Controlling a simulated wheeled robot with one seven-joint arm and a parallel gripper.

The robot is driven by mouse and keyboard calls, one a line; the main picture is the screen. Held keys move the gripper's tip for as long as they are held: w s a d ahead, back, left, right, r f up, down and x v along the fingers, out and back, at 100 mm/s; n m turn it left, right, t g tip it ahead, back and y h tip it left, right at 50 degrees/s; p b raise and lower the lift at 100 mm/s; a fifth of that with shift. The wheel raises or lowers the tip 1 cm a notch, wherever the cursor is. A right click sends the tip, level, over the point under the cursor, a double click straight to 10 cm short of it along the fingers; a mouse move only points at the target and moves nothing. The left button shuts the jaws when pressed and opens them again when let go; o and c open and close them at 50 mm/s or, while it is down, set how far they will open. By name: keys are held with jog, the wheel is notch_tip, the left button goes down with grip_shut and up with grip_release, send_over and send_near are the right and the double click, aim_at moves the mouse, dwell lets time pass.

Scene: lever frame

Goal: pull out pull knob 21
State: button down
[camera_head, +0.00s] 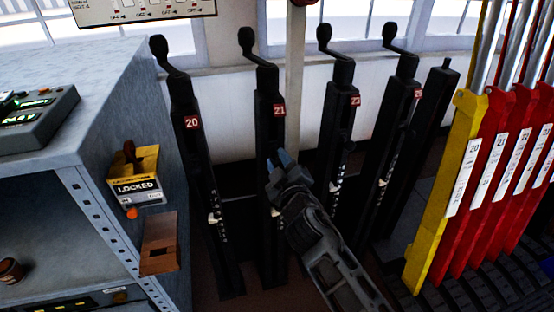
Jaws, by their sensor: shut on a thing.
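The black post (265,125) with the red label 21 (279,110) stands second from the left in a row of black posts with cranks on top. My gripper (280,164) is at the front of this post, a little below the label. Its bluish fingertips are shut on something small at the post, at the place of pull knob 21. The knob itself is hidden behind the fingers. I cannot tell how far out it sits.
Post 20 (187,145) stands to the left, and two labelled posts (338,120) (395,125) stand close on the right. Red and yellow levers (455,190) fill the right side. A grey cabinet (110,90) with a LOCKED box (134,187) is at the left.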

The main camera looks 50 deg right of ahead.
jog(key=c, duration=0.8)
grip_release()
jog(key=shift+a, duration=0.15)
jog(key=shift+s, duration=0.1)
jog(key=shift+b+v, duration=0.85)
jog(key=shift+v, duration=3.05)
jog(key=shift+a, duration=0.1)
